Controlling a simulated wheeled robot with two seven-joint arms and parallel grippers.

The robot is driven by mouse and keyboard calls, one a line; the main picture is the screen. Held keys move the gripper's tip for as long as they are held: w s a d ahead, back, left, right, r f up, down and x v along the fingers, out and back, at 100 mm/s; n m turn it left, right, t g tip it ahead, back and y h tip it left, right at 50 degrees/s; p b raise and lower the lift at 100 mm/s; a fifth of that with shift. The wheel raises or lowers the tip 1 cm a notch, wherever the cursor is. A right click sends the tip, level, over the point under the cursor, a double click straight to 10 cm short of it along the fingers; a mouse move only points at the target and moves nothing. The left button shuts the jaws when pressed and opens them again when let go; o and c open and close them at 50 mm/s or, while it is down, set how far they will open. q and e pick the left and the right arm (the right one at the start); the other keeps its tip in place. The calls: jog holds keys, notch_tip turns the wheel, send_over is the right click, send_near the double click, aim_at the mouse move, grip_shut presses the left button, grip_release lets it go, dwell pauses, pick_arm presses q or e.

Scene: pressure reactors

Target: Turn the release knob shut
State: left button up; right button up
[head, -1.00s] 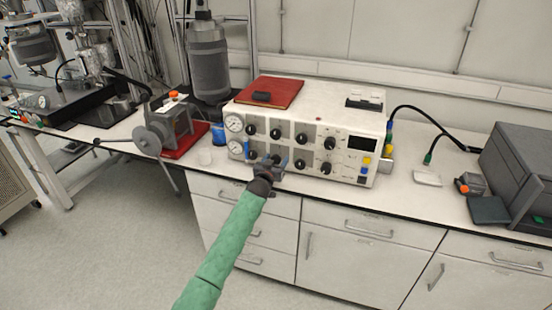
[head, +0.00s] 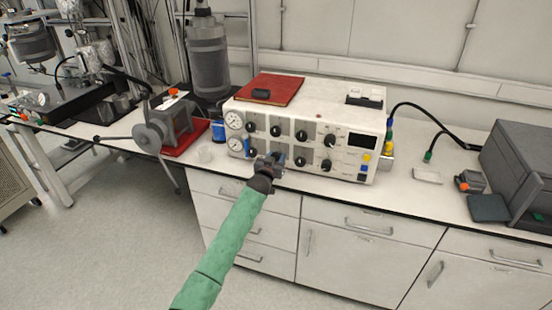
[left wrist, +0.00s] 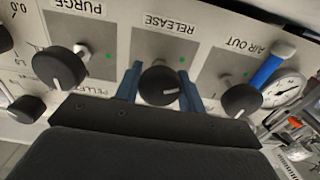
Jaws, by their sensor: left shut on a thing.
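The release knob (left wrist: 159,86) is a round black knob with a white pointer mark, under the RELEASE label on the panel in the left wrist view. My left gripper (left wrist: 158,82) has its two blue fingers on either side of this knob and is shut on it. The pointer mark points to the right and slightly down in that view. In the head view my left gripper (head: 270,160) is at the lower row of knobs on the white control box (head: 325,108) and hides the release knob. My right gripper does not show.
The PURGE knob (left wrist: 60,68) and AIR OUT knob (left wrist: 241,100) flank the release knob closely. A blue lever (left wrist: 268,70) and gauge (left wrist: 284,90) are beside AIR OUT. A red book (head: 285,88) lies on the box.

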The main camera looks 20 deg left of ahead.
pick_arm(q)
jog(key=shift+m, duration=0.6)
jog(key=shift+f+m+b, duration=0.1)
jog(key=shift+m+b, duration=0.3)
jog(key=shift+m, duration=0.1)
jog(key=shift+m+b, duration=0.3)
jog(key=shift+m, duration=0.5)
jog(key=m+b, duration=0.1)
jog(key=m, duration=0.2)
jog(key=shift+m, duration=0.4)
jog(key=m, duration=0.4)
jog(key=shift+b, duration=0.3)
jog(key=m, duration=0.4)
jog(key=shift+a, duration=0.1)
jog(key=shift+m, duration=0.9)
jog(key=m, duration=0.3)
jog(key=shift+m+p, duration=0.4)
jog(key=shift+m, duration=1)
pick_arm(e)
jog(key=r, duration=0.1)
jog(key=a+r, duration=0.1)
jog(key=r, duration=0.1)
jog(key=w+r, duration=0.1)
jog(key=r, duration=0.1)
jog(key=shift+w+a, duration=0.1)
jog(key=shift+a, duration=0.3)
